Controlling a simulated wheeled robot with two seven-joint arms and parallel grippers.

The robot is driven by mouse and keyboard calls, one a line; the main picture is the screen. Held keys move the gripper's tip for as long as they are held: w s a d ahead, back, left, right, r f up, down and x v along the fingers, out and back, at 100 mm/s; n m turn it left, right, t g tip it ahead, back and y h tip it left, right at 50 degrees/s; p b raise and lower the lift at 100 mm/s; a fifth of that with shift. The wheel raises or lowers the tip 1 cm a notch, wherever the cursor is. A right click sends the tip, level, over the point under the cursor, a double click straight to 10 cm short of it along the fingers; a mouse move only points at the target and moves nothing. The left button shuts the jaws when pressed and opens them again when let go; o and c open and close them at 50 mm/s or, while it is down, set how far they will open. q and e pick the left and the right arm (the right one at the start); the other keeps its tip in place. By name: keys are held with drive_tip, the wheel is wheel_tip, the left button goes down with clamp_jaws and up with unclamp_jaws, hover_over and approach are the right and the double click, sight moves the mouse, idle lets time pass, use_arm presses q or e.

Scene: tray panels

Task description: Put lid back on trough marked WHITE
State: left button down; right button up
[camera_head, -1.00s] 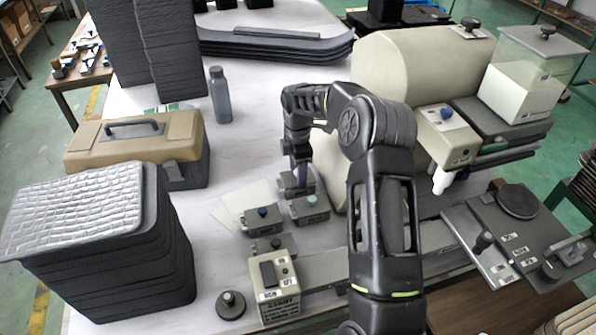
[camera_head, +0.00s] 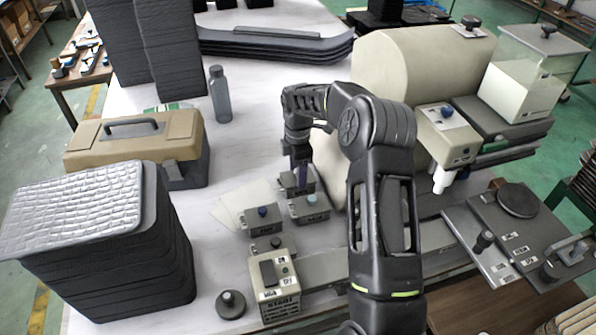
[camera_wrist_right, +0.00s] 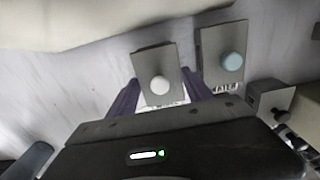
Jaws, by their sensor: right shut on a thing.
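My right gripper (camera_head: 301,174) reaches down over the group of small grey troughs on the table. In the right wrist view, its two purple fingers (camera_wrist_right: 160,95) stand on either side of a grey lid with a white round knob (camera_wrist_right: 160,85), and it is shut on this lid. A bright label shows partly below the lid's edge. In the head view, a grey trough (camera_head: 290,188) lies directly under the gripper, which hides most of it. I cannot tell whether the lid touches the trough. My left gripper is not in view.
Close by stand a trough with a light blue knob (camera_head: 309,209), one with a dark blue knob (camera_head: 259,221) and one with a dark knob (camera_head: 266,246). A switch box (camera_head: 280,290) is in front. A large cream drum (camera_head: 410,70) stands right behind the gripper.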

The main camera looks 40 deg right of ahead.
drive_tip(key=shift+f, duration=0.1)
idle(0.6)
drive_tip(key=o, duration=1.4)
drive_tip(key=shift+o, duration=0.6)
drive_tip(key=shift+o, duration=1.2)
drive_tip(key=shift+r+p, duration=2.15)
drive_tip(key=shift+r, duration=1.35)
drive_tip(key=shift+c, duration=0.2)
